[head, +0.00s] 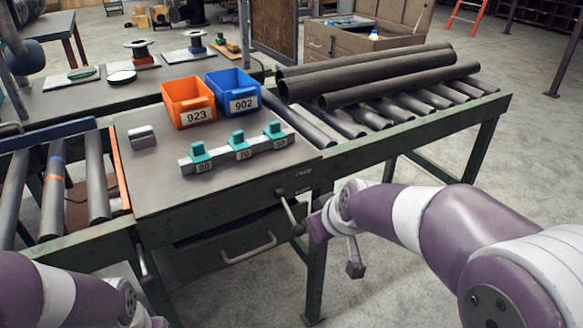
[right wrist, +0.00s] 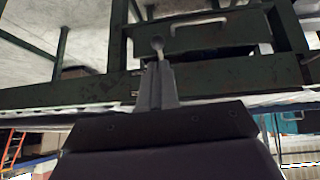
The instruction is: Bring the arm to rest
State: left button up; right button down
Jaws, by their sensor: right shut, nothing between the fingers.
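My right arm (head: 450,220) comes in from the right in the head view. Its gripper (head: 318,224) is at the front of the bench, close to a lever with a dark round knob (head: 298,230). In the right wrist view, the gripper's fingers (right wrist: 156,85) are shut and empty. The knob (right wrist: 157,43) appears just beyond their tips; I cannot tell whether they touch. My left arm (head: 60,295) shows at the bottom left of the head view; its fingers are mostly cut off by the frame edge.
Dark pipes (head: 400,85) lie on rollers to the right. A drawer handle (head: 248,250) projects in front. Floor at right is clear.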

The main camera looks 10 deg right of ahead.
jog(key=s+d+f+m+g+h+p, duration=0.1)
jog(key=s+d+f+m+g, duration=0.2)
jog(key=s, duration=0.5)
jog(key=s+d+f+m+g+h+p, duration=0.1)
jog(key=s+f+g, duration=0.2)
jog(key=s+f, duration=0.35)
notch_tip(320, 180, up, 18)
jog(key=p, duration=1.7)
jog(key=shift+s+a, duration=0.15)
jog(key=shift+s, duration=0.25)
jog(key=shift+f, duration=0.1)
